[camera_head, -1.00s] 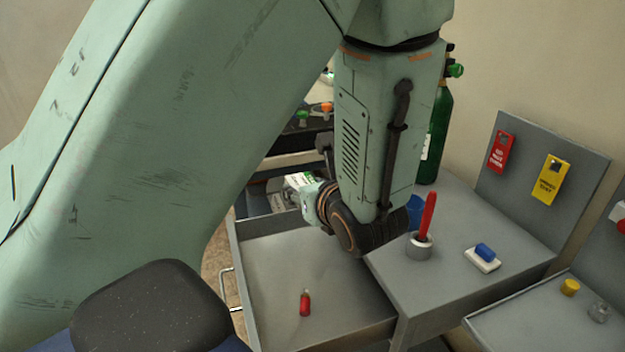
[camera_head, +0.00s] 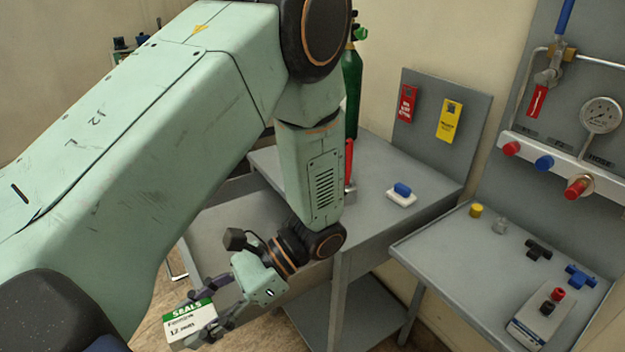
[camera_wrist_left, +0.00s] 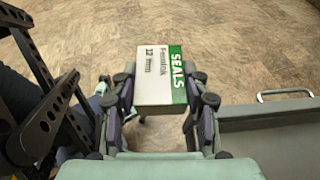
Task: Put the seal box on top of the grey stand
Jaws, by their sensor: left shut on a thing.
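The seal box (camera_head: 190,325) is a small white and green carton marked SEALS and 12 mm. My left gripper (camera_head: 214,312) is shut on it and holds it in the air at the lower left of the head view, left of the grey bench. In the left wrist view the box (camera_wrist_left: 160,75) sits between both fingers of my left gripper (camera_wrist_left: 160,92), with floor behind it. I cannot tell any grey stand for sure among the grey furniture. My right gripper is not in view.
The grey bench (camera_head: 375,213) bears a white dish with a blue block (camera_head: 402,192) and a red-handled tool. A second grey bench (camera_head: 455,265) at the right holds small fittings under a gauge panel (camera_head: 600,120). A green cylinder (camera_head: 351,90) stands behind.

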